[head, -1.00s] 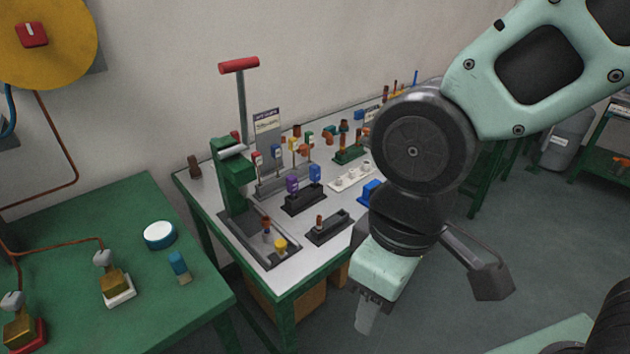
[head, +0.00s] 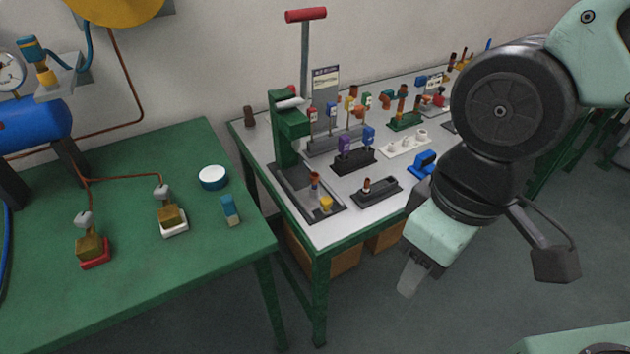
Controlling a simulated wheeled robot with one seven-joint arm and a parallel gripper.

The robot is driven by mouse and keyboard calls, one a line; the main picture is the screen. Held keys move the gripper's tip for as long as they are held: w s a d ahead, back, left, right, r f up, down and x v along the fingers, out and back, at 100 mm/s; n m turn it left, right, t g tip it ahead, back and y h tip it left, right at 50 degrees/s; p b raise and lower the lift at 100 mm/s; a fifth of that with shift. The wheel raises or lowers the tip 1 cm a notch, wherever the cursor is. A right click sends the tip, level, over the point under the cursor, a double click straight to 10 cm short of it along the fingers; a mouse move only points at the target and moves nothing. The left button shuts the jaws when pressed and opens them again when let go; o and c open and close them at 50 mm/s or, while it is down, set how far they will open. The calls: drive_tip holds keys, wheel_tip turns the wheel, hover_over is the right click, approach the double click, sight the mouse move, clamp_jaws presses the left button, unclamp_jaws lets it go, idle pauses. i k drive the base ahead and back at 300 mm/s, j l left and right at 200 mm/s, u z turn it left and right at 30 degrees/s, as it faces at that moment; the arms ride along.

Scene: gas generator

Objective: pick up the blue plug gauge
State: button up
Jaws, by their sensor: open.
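A small blue piece (head: 369,138) stands upright beside a purple one (head: 345,147) in a black stand (head: 354,162) on the grey-topped bench; it looks like the blue plug gauge, but it is small in view. Another blue piece, a blue-topped block with a pale base (head: 230,210), stands on the green table. My gripper (head: 410,278) hangs in front of the bench's right front side, pointing down, apart from all these pieces. It is open, with nothing seen in it; its fingers overlap in this view.
A green press with a red handle (head: 306,16) stands at the grey bench's (head: 325,235) left. A black tray (head: 376,192), white holder (head: 405,144) and blue clamp-like part (head: 424,163) crowd the top. The green table (head: 130,270) has free room in front.

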sight(368, 136)
drive_tip(key=i+l+u, duration=0.9)
drive_tip(key=l, duration=0.4)
drive_tip(key=i, duration=0.1)
